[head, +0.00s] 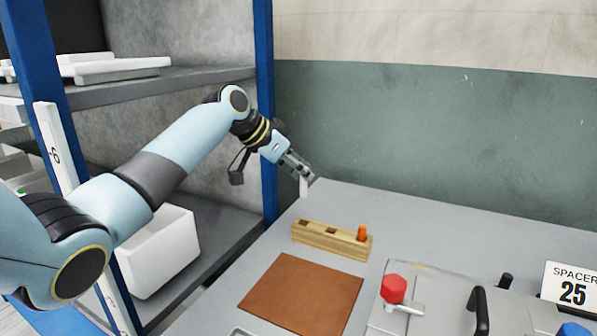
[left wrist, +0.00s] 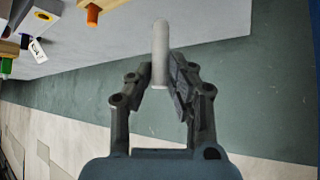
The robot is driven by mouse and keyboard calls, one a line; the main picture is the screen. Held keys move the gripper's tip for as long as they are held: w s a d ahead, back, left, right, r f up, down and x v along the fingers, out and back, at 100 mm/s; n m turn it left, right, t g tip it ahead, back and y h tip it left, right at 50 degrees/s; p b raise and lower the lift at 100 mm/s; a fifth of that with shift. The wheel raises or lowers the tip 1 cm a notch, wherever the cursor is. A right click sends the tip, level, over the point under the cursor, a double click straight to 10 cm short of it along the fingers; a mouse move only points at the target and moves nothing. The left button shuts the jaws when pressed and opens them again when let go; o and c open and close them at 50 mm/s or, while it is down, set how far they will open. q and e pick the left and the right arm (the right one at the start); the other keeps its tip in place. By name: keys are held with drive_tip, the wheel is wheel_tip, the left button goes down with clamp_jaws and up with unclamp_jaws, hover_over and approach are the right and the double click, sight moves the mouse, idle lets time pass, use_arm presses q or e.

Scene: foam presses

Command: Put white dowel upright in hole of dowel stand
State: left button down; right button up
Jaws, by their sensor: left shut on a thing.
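My left gripper (head: 301,172) is shut on the white dowel (head: 304,187) and holds it above the far left corner of the table, behind the stand. In the left wrist view the white dowel (left wrist: 160,52) stands between the fingers of the left gripper (left wrist: 164,80). The wooden dowel stand (head: 318,238) lies on the table below and nearer. An orange dowel (head: 361,233) stands in its right end. Dark square openings show in its top at the left and middle. The white dowel is apart from the stand. My right gripper is not in view.
A brown mat (head: 302,294) lies in front of the stand. A red knob (head: 393,289) on a metal fixture, a black handle (head: 479,311) and a spacer sign (head: 571,286) stand to the right. A shelf with a white bin (head: 158,252) is at left.

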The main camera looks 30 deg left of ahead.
sight(301, 193)
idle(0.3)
use_arm(q)
drive_tip(key=shift+p, duration=0.3)
drive_tip(key=shift+f+b, duration=0.45)
drive_tip(key=shift+f, duration=0.2)
wheel_tip(301, 193, down, 3)
drive_tip(key=shift+r+b, duration=0.15)
drive_tip(key=shift+b, duration=0.6)
drive_tip(key=shift+f+b, duration=0.55)
drive_tip(key=shift+f, duration=0.4)
